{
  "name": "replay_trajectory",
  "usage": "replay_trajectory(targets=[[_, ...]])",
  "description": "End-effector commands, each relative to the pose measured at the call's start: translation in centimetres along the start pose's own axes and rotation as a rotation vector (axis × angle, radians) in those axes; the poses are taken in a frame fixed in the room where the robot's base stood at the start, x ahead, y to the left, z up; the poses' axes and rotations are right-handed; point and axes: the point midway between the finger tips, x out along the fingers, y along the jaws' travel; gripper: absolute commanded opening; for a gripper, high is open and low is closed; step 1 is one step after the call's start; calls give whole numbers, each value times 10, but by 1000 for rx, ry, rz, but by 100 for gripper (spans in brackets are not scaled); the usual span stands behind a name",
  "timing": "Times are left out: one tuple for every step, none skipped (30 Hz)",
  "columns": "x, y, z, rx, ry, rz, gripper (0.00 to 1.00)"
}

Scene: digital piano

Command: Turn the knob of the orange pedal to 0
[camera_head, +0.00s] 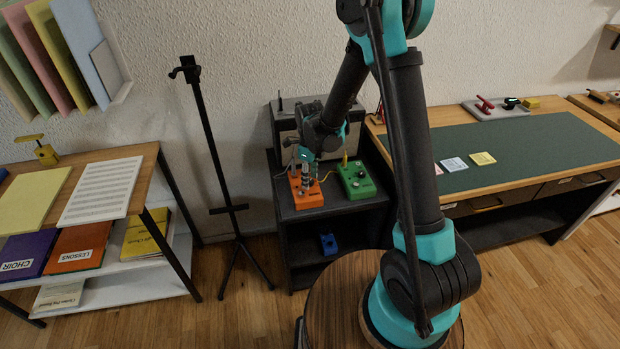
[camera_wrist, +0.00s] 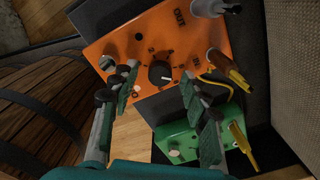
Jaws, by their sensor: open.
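The orange pedal (camera_head: 309,200) sits on a dark shelf stand, to the left of a green pedal (camera_head: 357,180). In the wrist view the orange pedal (camera_wrist: 180,35) fills the top middle. Its round black knob (camera_wrist: 160,73) has a light pointer mark, and small dark labels surround it; I cannot read the setting surely. My gripper (camera_wrist: 158,82) is open, one finger on each side of the knob in the picture. Whether the fingers touch it I cannot tell. In the head view my gripper (camera_head: 305,172) is right over the orange pedal and hides part of it.
A grey plug (camera_wrist: 213,8) and a yellow-cabled plug (camera_wrist: 226,68) stick out of the orange pedal's side. The green pedal (camera_wrist: 180,143) is close by. A grey box (camera_head: 283,125) stands behind, and a blue pedal (camera_head: 328,243) lies on the lower shelf.

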Motion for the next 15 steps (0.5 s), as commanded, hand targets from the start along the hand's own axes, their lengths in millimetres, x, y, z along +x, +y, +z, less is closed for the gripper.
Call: replay_trajectory(targets=[[2, 0, 0, 0, 0, 0, 46], [3, 0, 0, 0, 0, 0, 46], [3, 0, 0, 0, 0, 0, 46], [4, 0, 0, 0, 0, 0, 46], [4, 0, 0, 0, 0, 0, 46], [4, 0, 0, 0, 0, 0, 46], [4, 0, 0, 0, 0, 0, 46], [4, 0, 0, 0, 0, 0, 46], [4, 0, 0, 0, 0, 0, 46], [3, 0, 0, 0, 0, 0, 46], [3, 0, 0, 0, 0, 0, 42], [3, 0, 0, 0, 0, 0, 37], [3, 0, 0, 0, 0, 0, 34], [3, 0, 0, 0, 0, 0, 30], [3, 0, 0, 0, 0, 0, 25]])
